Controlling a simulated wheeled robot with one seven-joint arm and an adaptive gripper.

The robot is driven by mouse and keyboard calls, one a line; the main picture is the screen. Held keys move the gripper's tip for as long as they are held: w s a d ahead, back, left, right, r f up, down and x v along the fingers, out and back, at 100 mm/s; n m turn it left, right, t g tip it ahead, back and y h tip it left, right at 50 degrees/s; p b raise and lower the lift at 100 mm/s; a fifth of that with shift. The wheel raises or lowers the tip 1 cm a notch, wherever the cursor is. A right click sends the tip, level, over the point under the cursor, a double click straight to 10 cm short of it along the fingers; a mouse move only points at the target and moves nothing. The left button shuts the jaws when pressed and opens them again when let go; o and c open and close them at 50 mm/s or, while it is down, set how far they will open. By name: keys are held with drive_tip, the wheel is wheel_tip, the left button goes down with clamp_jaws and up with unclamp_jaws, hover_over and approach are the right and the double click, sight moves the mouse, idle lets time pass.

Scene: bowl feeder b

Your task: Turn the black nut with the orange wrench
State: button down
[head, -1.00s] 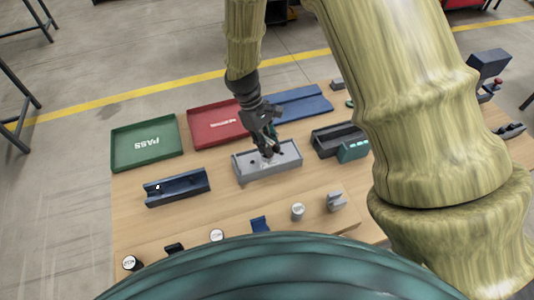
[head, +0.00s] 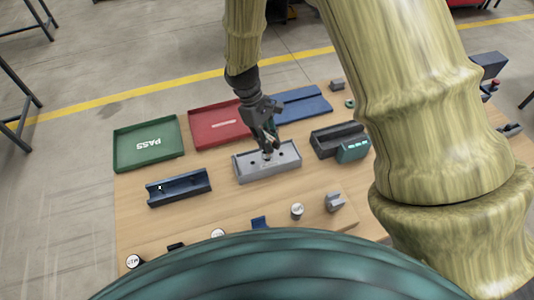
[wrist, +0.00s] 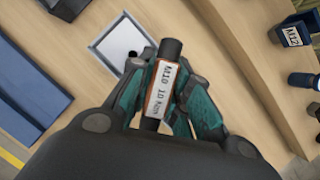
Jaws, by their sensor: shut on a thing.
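My gripper (wrist: 160,100) is shut on a dark rod-like tool (wrist: 170,52) with a white label reading "M10 10 Nm" and orange edges beside the label; I take it for the orange wrench. In the head view my gripper (head: 268,146) is over the middle of a grey tray-like fixture (head: 290,166), which also shows in the wrist view (wrist: 104,48). Small dark spots (head: 282,155) lie in the fixture, and one shows in the wrist view (wrist: 132,54). I cannot tell which is the black nut, or whether the tool touches one.
A green PASS tray (head: 130,160) and a red tray (head: 203,130) stand at the back left. A dark blue channel block (head: 185,192) is left of the fixture, a black block with a teal display (head: 353,150) right. Small labelled cylinders (head: 297,211) stand in front.

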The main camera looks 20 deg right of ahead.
drive_tip(key=shift+r+p, duration=0.85)
drive_tip(key=shift+r, duration=0.45)
drive_tip(key=shift+f, duration=0.1)
